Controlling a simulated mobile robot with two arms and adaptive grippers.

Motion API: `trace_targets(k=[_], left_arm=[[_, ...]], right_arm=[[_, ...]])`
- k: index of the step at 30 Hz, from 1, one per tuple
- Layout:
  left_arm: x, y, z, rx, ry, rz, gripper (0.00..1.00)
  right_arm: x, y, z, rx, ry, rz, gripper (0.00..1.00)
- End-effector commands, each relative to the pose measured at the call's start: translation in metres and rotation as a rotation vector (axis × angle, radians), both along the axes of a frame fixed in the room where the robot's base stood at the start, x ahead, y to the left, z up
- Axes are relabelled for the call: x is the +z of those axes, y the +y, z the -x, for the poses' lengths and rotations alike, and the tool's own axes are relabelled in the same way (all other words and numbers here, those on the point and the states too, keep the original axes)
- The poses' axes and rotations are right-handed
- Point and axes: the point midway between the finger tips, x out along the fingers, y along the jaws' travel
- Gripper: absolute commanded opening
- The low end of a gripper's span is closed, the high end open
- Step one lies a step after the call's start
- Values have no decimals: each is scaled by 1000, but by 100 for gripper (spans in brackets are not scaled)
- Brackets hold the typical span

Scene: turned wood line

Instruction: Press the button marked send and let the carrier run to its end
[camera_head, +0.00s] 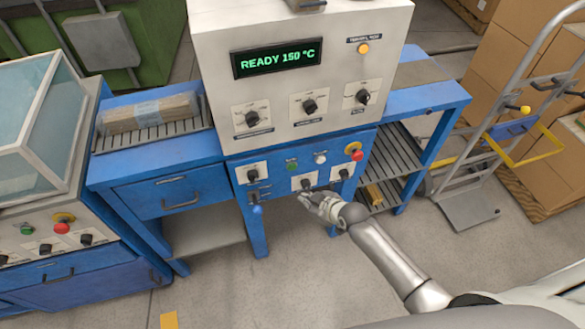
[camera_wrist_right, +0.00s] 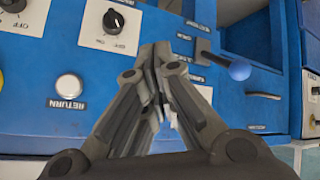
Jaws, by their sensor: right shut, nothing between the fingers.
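The blue control panel (camera_head: 270,170) below the display carries a green button (camera_head: 292,166) and a white button (camera_head: 320,158); their labels are too small to read in the head view. In the right wrist view a white button (camera_wrist_right: 68,88) is marked RETURN. No label reading send is legible. My right gripper (camera_head: 310,200) is shut and empty, in front of the panel's lower part, close to a black knob (camera_head: 306,184). In the right wrist view its fingertips (camera_wrist_right: 160,50) meet over the panel and hide part of it; contact cannot be told. I cannot identify the carrier.
A red stop button (camera_head: 354,150) sits at the panel's right. A blue-balled lever (camera_head: 257,210) projects at the lower left and shows in the right wrist view (camera_wrist_right: 240,68). The display (camera_head: 277,59) reads READY 150 °C. A wrapped bundle (camera_head: 150,112) lies on left rollers.

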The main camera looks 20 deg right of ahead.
Motion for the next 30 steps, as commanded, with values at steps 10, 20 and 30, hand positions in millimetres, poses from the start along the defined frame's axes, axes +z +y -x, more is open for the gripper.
trace_targets(k=[10, 20, 30], left_arm=[[-31, 0, 0, 0, 0, 0, 71], [-52, 0, -1, 0, -1, 0, 71], [-54, 0, -1, 0, -1, 0, 71]], right_arm=[[-4, 2, -42, -2, -4, -2, 0], [-2, 2, -79, 0, -1, 0, 0], [0, 3, -86, -1, 0, -1, 0]])
